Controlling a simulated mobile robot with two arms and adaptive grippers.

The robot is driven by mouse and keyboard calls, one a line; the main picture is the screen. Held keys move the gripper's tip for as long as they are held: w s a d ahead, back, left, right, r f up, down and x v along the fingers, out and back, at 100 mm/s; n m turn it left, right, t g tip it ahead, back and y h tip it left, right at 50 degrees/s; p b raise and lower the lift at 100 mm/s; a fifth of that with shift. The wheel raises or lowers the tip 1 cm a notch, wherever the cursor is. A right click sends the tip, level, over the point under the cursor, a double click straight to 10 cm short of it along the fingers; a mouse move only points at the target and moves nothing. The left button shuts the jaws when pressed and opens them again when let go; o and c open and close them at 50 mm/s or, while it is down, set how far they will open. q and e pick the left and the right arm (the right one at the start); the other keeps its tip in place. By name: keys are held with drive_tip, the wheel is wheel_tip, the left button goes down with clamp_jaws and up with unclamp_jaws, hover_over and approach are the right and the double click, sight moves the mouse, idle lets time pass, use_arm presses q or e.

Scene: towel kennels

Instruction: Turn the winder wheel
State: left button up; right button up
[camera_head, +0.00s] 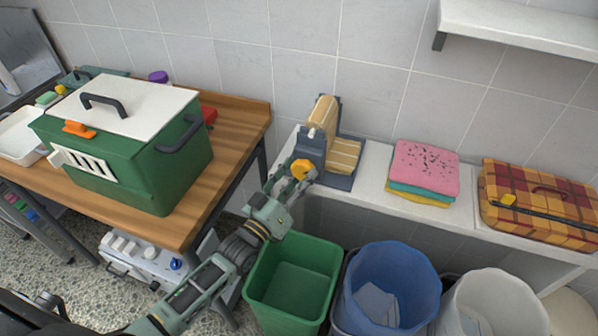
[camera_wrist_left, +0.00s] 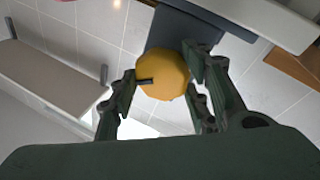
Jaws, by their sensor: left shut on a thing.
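The winder (camera_head: 325,150) stands on the white shelf against the tiled wall, a dark grey frame with a tan striped roll and bed. Its yellow wheel (camera_head: 303,169) faces the front left; in the left wrist view the wheel (camera_wrist_left: 165,78) shows as a rounded yellow knob with a dark mark on its left part. My left gripper (camera_head: 290,180) is at the wheel, with its green fingers (camera_wrist_left: 160,90) on both sides of it, shut on it. The right gripper is in neither view.
Folded pink, teal and yellow towels (camera_head: 424,168) and a plaid bag (camera_head: 540,203) lie right of the winder. Green (camera_head: 292,285), blue (camera_head: 388,290) and white bins stand below. A green kennel box (camera_head: 130,140) sits on the wooden table at left.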

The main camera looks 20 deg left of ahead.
use_arm(q)
drive_tip(key=m+g+p, duration=0.1)
drive_tip(key=m, duration=0.1)
drive_tip(key=shift+d+m, duration=0.1)
drive_tip(key=shift+m, duration=0.2)
drive_tip(key=shift+s+f+m+p, duration=0.1)
drive_tip(key=shift+f+m+p, duration=0.1)
drive_tip(key=shift+m+p, duration=0.15)
drive_tip(key=o, duration=1.1)
drive_tip(key=shift+r, duration=0.15)
drive_tip(key=v, duration=1.2)
